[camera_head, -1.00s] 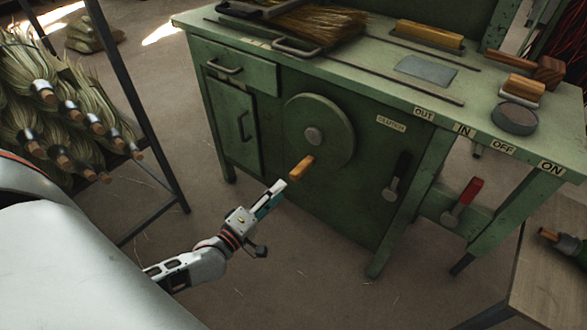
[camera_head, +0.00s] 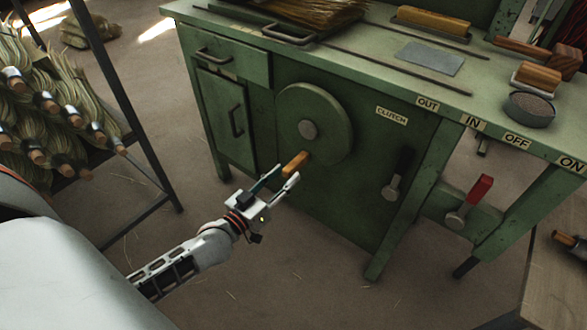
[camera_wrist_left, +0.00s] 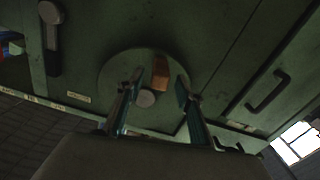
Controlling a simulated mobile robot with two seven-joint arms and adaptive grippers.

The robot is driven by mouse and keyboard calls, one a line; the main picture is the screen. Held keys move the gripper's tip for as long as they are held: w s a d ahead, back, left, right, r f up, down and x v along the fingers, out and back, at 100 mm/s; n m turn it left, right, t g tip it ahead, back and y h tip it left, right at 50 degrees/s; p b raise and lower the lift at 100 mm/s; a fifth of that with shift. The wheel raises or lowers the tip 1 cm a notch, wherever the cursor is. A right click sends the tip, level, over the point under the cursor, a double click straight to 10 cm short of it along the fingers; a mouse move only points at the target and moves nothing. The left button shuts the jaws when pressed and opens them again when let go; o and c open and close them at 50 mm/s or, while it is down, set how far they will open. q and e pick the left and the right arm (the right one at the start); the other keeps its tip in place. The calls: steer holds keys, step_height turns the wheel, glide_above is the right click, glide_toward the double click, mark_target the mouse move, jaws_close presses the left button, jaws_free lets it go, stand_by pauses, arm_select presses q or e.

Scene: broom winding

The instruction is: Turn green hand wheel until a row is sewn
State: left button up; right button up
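The green hand wheel (camera_head: 314,112) is mounted on the front of the green workbench, with a pale hub at its middle. Its orange-brown wooden handle (camera_head: 295,163) sticks out at the wheel's lower edge. My left gripper (camera_head: 284,177) is open with its fingertips close to the handle. In the left wrist view the wheel (camera_wrist_left: 118,77) lies ahead, and the handle (camera_wrist_left: 160,72) shows between the two spread fingers of my left gripper (camera_wrist_left: 154,92). I cannot tell whether a finger touches the handle. My right gripper is not in view.
The bench front has a black lever (camera_head: 397,175) under the CLUTCH label and a red-handled lever (camera_head: 470,201) at right. A rack of broom heads (camera_head: 45,115) stands at left. A wooden table (camera_head: 550,275) is at lower right. The floor before the wheel is clear.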

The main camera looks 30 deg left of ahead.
mark_target(292, 169)
arm_select(q)
steer(key=shift+w+d+b, duration=0.15)
steer(key=shift+w+b, duration=0.15)
steer(key=shift+w, duration=1.8)
jaws_close()
